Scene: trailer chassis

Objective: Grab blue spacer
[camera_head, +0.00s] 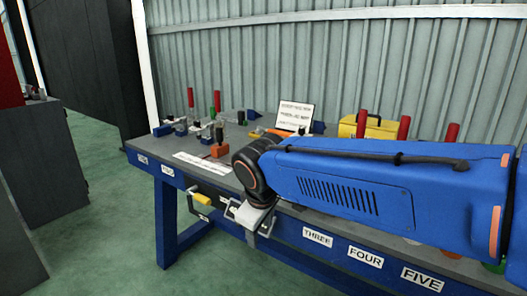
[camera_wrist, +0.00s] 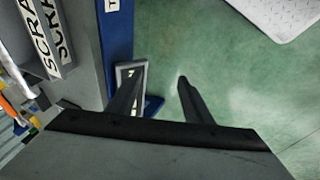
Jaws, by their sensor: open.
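Several small blue pieces lie on the workbench top in the head view: a blue block (camera_head: 163,130) at the far left end, another blue piece (camera_head: 252,114) at the back, and one (camera_head: 318,127) right of the sign. They are too small for me to tell which is the blue spacer. My gripper (camera_head: 247,218) is at the bench's front edge, low and away from these pieces. In the wrist view my gripper (camera_wrist: 158,76) is open, pointing down past the edge at the green floor, with nothing between its fingers. No blue spacer is recognisable in that view.
The bench (camera_head: 285,213) has a blue front rail with number labels. Red-handled tools (camera_head: 190,98), a sign (camera_head: 294,115) and a yellow case (camera_head: 368,126) stand on it. A yellow-handled item (camera_head: 201,199) is at its front. The floor (camera_head: 110,220) left of the bench is clear.

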